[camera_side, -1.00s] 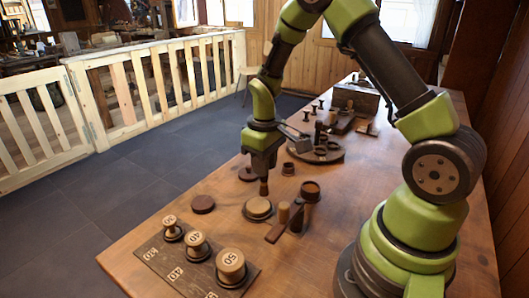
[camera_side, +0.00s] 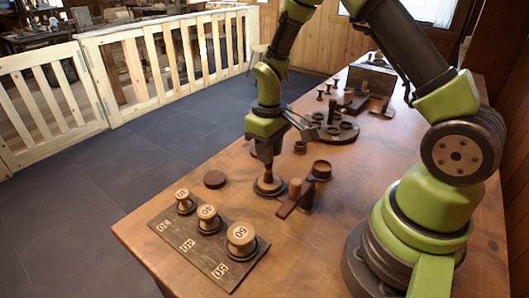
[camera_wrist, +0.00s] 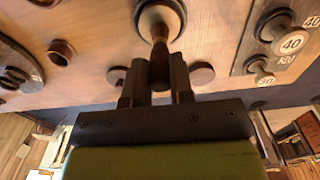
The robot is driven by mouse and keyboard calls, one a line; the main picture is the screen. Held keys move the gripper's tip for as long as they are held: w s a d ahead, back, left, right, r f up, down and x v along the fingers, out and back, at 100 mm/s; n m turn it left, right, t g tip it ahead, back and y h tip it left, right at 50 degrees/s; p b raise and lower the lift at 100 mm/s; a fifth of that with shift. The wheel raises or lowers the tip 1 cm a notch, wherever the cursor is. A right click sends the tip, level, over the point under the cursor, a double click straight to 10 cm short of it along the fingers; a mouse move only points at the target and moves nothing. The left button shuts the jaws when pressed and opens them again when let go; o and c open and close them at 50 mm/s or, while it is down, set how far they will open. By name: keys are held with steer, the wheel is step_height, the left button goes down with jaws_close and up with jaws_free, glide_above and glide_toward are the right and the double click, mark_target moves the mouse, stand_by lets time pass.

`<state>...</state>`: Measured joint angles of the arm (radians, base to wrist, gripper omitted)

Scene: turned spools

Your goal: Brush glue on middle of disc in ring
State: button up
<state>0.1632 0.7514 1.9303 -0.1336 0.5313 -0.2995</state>
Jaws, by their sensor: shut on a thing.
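A pale round disc sits in a dark ring (camera_side: 270,189) on the table; the ring also shows at the top of the wrist view (camera_wrist: 176,14). My gripper (camera_side: 265,157) is shut on a brown-handled brush (camera_side: 268,171), upright above the disc. In the wrist view my gripper (camera_wrist: 156,78) holds the brush (camera_wrist: 160,48) between its two fingers, and the brush's far end lies over the disc's middle. The tip is at or very near the disc; I cannot tell whether it touches. Any glue on the disc is not visible.
A dark loose disc (camera_side: 214,179) lies left of the ring. A numbered board (camera_side: 178,240) with spools stands in front. A dark cup (camera_side: 321,169) and a wooden peg (camera_side: 295,188) on a dark stand are to the right. A round holed tray (camera_side: 338,133) is behind.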

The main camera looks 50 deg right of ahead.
steer(key=shift+s+a, duration=0.15)
steer(key=shift+a, duration=0.95)
steer(key=shift+d, duration=2.65)
step_height(320, 180, up, 8)
steer(key=shift+a, duration=0.1)
steer(key=shift+f, duration=0.1)
